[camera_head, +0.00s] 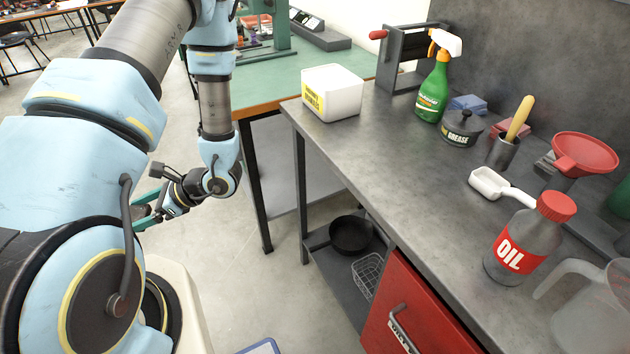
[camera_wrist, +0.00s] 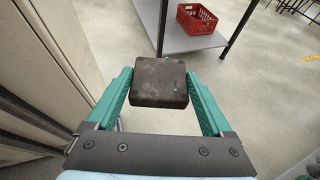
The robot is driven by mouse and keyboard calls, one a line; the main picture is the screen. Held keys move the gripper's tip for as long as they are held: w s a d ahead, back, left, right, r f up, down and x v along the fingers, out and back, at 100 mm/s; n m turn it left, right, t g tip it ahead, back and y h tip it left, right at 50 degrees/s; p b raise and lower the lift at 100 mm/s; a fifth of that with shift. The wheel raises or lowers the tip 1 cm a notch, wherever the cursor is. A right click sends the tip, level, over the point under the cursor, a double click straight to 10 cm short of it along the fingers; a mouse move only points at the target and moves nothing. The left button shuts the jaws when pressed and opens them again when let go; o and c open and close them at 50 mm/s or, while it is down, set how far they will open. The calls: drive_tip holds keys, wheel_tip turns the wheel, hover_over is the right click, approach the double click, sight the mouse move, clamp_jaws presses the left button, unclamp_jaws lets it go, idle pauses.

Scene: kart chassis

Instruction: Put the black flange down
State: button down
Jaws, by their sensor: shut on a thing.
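The black flange (camera_wrist: 160,82) shows in the wrist view as a dark, worn, square-edged block between the teal fingers. My gripper (camera_wrist: 160,92) is shut on it, with one finger at each side. In the head view my gripper (camera_head: 148,208) is at the left, over the floor and away from the grey workbench.
The grey workbench (camera_head: 405,165) holds a white tub (camera_head: 332,92), a green spray bottle (camera_head: 434,88), a grease tin (camera_head: 462,128) and an oil bottle (camera_head: 525,240). Its near left part is bare. A red crate (camera_wrist: 197,18) sits on a low shelf in the wrist view.

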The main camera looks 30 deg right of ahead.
drive_tip(key=s+d+n+g+b, duration=0.1)
drive_tip(key=s+d+n+g, duration=0.3)
drive_tip(key=s, duration=0.3)
drive_tip(key=s+d+n+g, duration=0.3)
drive_tip(key=s+n+g, duration=0.2)
drive_tip(key=s+g, duration=0.1)
wheel_tip(320, 180, up, 12)
drive_tip(key=n+g+h+b, duration=0.3)
drive_tip(key=n+g+h, duration=0.4)
drive_tip(key=n+h, duration=1)
hover_over(432, 201)
drive_tip(key=a, duration=1)
drive_tip(key=shift+w+a, duration=0.15)
drive_tip(key=d+r+n+t+h+b, duration=0.25)
drive_tip(key=d+r+n+h, duration=0.3)
drive_tip(key=d, duration=0.45)
drive_tip(key=shift+m, duration=0.25)
drive_tip(key=shift+s+d+f+p, duration=0.1)
drive_tip(key=shift+f+p, duration=0.25)
drive_tip(key=shift+f, duration=1.9)
drive_tip(key=shift+s+f+p, duration=0.1)
drive_tip(key=shift+f+p, duration=0.2)
drive_tip(key=shift+f, duration=1.9)
